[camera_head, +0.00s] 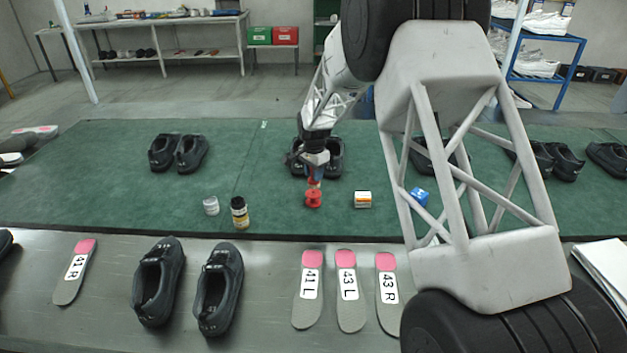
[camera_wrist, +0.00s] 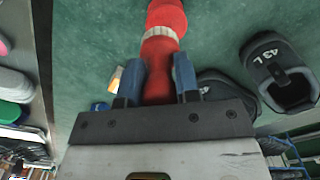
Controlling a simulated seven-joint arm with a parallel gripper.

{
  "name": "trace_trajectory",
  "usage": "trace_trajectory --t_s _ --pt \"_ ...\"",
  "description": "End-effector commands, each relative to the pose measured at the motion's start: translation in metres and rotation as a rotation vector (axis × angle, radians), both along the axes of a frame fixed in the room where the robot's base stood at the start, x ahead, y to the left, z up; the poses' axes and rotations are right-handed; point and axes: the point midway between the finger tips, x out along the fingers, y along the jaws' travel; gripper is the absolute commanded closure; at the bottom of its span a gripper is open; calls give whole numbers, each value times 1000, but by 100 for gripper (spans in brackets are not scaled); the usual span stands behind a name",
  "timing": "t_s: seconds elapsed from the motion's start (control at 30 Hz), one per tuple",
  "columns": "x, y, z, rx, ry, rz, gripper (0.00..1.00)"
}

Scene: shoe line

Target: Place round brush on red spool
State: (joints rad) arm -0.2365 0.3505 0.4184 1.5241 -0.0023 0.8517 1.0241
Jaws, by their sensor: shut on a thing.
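My gripper (camera_head: 314,172) points down over the green mat, in the middle of the head view. In the wrist view its two blue fingers (camera_wrist: 160,68) are shut on the red part of the round brush (camera_wrist: 157,62). A pale ribbed band (camera_wrist: 160,33) shows beyond the fingertips. The red spool (camera_head: 313,199) stands on the mat directly below the gripper. In the wrist view the spool (camera_wrist: 167,13) is partly cut off and lines up with the brush end. The brush end looks close to or against the spool; I cannot tell whether it touches.
On the green mat (camera_head: 90,190), a white-orange box (camera_head: 363,200) stands right of the spool. A yellow-labelled bottle (camera_head: 240,213) and a small grey jar (camera_head: 211,206) stand left. Black shoes (camera_head: 178,152) sit further back. Insoles (camera_head: 308,290) and shoes lie on the front grey surface.

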Motion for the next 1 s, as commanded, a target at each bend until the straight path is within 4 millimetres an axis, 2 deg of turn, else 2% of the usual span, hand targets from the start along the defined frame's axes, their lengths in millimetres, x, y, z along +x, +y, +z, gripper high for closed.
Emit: trace_trajectory --t_s 0.3,0.5,0.73,1.0 --pt "1 0 0 0 0 0 94" --pt "10 2 -1 0 0 0 94" --pt "8 2 -29 -1 1 0 94" --pt "8 2 -35 0 -1 0 94"
